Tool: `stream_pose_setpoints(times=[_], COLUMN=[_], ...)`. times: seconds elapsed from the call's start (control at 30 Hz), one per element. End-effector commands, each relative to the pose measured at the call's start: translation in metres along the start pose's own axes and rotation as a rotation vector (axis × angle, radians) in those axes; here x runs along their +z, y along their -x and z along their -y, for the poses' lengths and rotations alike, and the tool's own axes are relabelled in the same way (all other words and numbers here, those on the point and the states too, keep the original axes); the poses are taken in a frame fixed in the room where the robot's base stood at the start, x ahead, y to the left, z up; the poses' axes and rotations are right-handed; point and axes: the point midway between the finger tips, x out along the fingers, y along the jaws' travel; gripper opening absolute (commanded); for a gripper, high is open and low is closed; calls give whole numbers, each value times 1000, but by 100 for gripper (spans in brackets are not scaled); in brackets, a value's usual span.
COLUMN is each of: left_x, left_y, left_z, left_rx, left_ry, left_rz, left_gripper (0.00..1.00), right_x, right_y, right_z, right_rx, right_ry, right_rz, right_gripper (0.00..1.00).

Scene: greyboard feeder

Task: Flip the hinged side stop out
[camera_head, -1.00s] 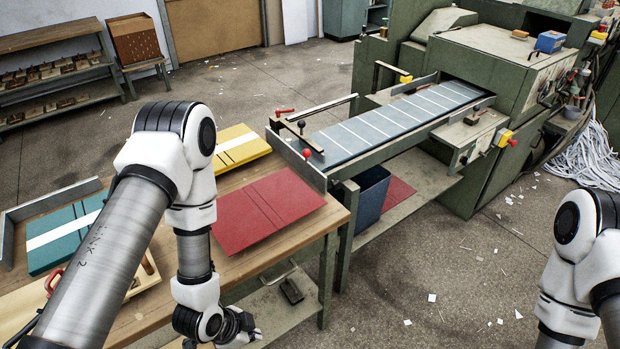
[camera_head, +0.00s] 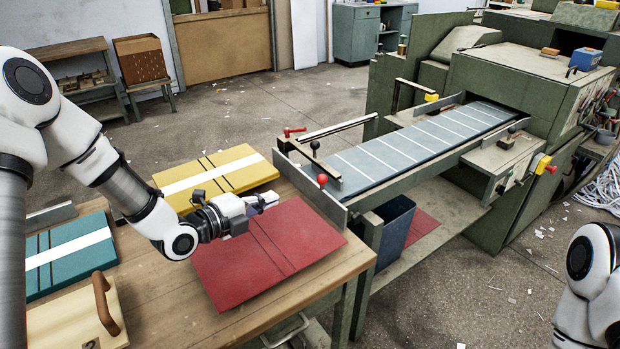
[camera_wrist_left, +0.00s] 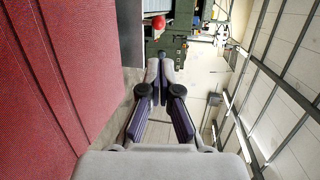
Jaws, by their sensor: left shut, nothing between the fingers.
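A dark flat bar (camera_head: 306,157) lies at the near end of the feeder bed and looks like the hinged side stop; I cannot make out its hinge. A red ball knob (camera_head: 322,180) stands near its front end, and a black knob (camera_head: 314,145) is farther back. A red ball also shows ahead of the fingers in the left wrist view (camera_wrist_left: 158,21). My left gripper (camera_head: 271,198) is shut and empty over the red board (camera_head: 270,258), left of the red knob and apart from it. Its fingertips meet in the left wrist view (camera_wrist_left: 160,65). My right gripper is out of view.
An upright metal plate (camera_head: 318,198) edges the feeder's near end. A longer bar (camera_head: 340,127) with a red handle (camera_head: 294,131) lies behind. Yellow (camera_head: 233,170) and teal (camera_head: 62,272) boards lie on the wooden table. The feeder bed (camera_head: 420,143) is clear.

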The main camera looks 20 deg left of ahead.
Motion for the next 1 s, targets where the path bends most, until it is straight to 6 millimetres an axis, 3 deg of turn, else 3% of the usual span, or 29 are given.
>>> stream_pose_setpoints(times=[0.27, 0.8, 1.0], left_x=[0, -1, 0], left_y=[-10, -119, -139], left_z=[-1, 0, 0], left_rx=[5, 3, 1], left_ry=[-2, -1, 1], left_rz=[0, -2, 0], left_gripper=[0, 0, 0], right_x=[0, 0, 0], right_y=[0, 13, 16], right_z=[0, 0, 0], right_rx=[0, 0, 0], right_ry=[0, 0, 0], right_rz=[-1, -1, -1], right_gripper=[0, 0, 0])
